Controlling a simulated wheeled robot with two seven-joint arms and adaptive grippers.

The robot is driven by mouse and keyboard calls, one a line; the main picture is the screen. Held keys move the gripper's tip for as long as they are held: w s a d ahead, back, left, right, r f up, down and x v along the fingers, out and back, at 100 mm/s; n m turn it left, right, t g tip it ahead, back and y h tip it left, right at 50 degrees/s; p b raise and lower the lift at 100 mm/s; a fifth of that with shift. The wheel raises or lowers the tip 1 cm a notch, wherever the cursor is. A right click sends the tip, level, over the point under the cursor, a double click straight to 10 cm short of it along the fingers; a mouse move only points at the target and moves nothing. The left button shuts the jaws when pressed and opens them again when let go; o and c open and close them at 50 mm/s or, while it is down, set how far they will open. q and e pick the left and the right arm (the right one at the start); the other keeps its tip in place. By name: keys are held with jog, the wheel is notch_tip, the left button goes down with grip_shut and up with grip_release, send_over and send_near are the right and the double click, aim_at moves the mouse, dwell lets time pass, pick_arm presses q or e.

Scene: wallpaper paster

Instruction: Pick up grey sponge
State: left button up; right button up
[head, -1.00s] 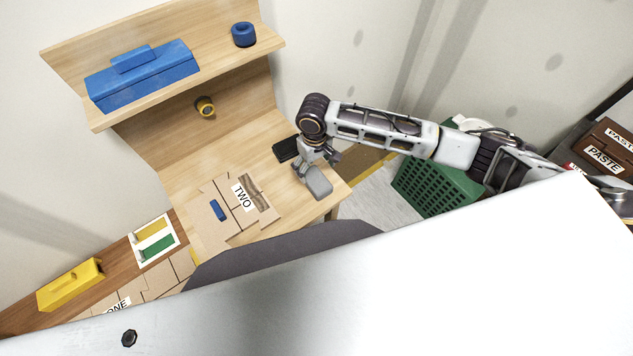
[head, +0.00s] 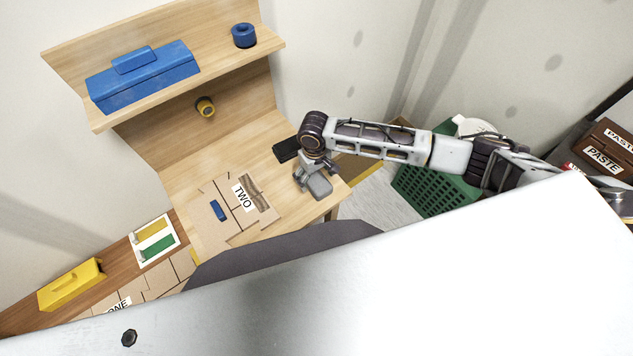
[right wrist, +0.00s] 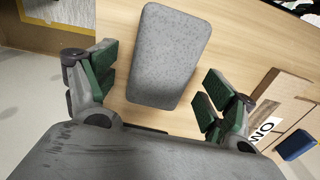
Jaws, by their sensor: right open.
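The grey sponge (head: 320,187) lies flat on the wooden desk near its right front corner. In the right wrist view the speckled sponge (right wrist: 168,55) lies ahead, its near end between the two green-padded fingers. My right gripper (head: 316,180) is directly over and beside the sponge, pointing down. In the right wrist view my right gripper (right wrist: 164,95) is open, with a gap between each finger and the sponge. My left gripper is not in view.
A cardboard sheet marked TWO (head: 244,225) with a blue block (head: 217,210) lies left of the sponge. A dark flat object (head: 286,150) lies behind the gripper. A green basket (head: 432,192) stands right of the desk. A blue toolbox (head: 145,80) sits on the shelf.

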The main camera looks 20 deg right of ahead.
aim_at(315, 178)
jog(key=shift+f, duration=1.3)
jog(key=c, duration=1)
jog(key=shift+r, duration=5.05)
